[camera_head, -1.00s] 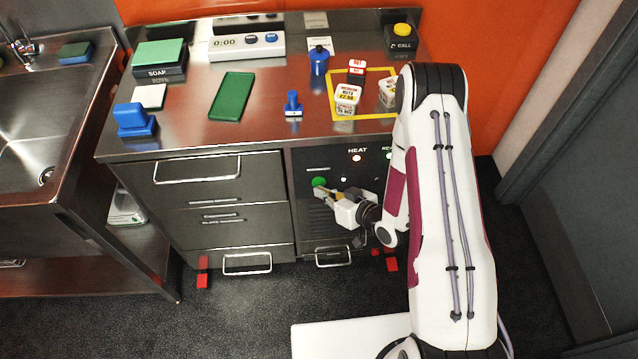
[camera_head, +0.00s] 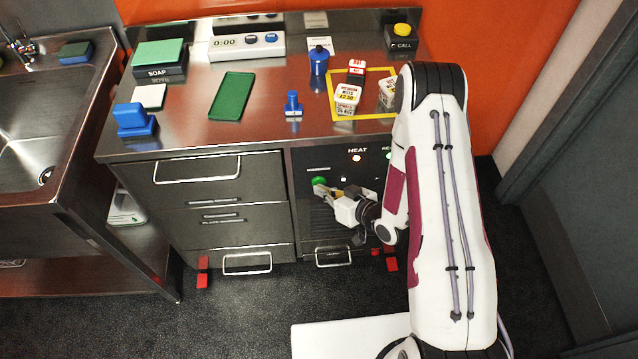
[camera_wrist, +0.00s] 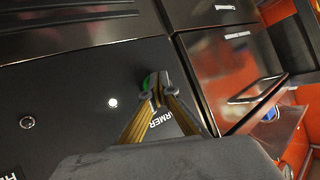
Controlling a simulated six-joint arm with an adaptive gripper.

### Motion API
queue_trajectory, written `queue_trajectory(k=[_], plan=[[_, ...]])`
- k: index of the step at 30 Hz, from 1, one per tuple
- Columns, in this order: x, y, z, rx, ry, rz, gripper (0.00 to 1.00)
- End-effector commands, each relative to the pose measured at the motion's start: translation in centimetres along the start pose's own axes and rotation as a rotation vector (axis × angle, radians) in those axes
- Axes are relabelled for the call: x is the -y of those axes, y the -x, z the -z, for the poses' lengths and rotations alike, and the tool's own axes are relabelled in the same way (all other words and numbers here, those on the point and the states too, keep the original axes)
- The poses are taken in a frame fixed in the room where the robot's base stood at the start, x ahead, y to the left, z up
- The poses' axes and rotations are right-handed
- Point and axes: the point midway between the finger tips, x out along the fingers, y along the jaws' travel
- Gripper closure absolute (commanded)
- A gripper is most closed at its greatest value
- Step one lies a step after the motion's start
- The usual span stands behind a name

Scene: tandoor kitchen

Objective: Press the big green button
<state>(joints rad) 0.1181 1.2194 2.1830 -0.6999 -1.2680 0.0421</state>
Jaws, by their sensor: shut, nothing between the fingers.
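The big green button (camera_head: 319,181) is on the dark front panel below the counter, under and left of the HEAT light. In the wrist view the green button (camera_wrist: 146,84) is partly hidden behind my fingertips. My gripper (camera_head: 325,190) is shut with nothing between its fingers. Its tips are at the button's lower right edge in the head view. In the wrist view my gripper (camera_wrist: 154,84) overlaps the right side of the button. I cannot tell whether the tips touch it.
The HEAT light (camera_head: 357,158) glows on the panel. A drawer stack with handles (camera_head: 220,212) stands left of the panel. The counter (camera_head: 215,140) above holds a green mat (camera_head: 232,97), blue items, and small boxes inside a yellow frame (camera_head: 333,95).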

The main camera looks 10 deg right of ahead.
Motion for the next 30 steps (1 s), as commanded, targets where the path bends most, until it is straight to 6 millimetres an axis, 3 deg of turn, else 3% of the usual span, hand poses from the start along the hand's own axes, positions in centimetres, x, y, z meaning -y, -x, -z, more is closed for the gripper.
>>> queue_trajectory(k=[30], plan=[[0.29, 0.44, -0.3, -0.001, 0.001, 0.0, 1.0]])
